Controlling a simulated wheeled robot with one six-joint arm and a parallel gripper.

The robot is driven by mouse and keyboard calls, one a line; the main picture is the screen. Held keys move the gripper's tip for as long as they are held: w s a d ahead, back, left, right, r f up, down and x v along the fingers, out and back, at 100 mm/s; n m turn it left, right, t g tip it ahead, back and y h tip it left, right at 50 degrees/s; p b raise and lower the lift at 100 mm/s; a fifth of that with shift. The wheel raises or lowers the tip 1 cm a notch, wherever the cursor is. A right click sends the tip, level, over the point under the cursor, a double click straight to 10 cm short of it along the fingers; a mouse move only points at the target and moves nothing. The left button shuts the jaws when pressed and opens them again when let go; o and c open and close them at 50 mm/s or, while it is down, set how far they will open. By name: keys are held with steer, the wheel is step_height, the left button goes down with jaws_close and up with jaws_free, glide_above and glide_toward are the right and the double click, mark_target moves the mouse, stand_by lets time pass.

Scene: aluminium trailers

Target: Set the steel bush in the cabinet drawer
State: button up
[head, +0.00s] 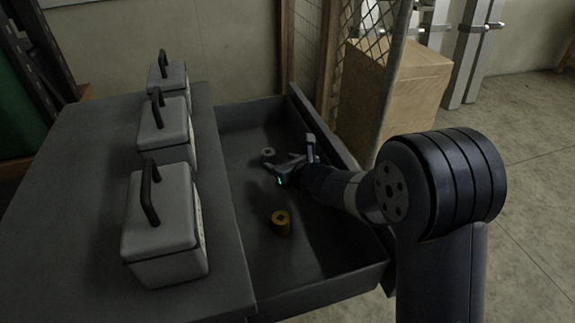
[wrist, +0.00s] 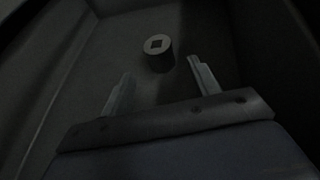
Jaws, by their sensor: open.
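The steel bush (head: 267,154) is a small grey cylinder standing on the floor of the open cabinet drawer (head: 245,205). It also shows in the wrist view (wrist: 158,52), upright, with a square hole in its top. My gripper (head: 288,160) is inside the drawer, just to the right of the bush in the head view. In the wrist view my two fingers (wrist: 160,82) are spread apart and empty, and the bush stands just beyond their tips. I see no finger touching it.
A brass-coloured bush (head: 281,223) stands in the drawer nearer the front. Three grey boxes with black handles, one of them the nearest box (head: 163,232), stand on the cabinet top (head: 75,215). A cardboard box (head: 398,85) and mesh panel (head: 375,50) lie behind the drawer.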

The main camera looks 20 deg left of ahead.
steer(key=shift+v, duration=1.6)
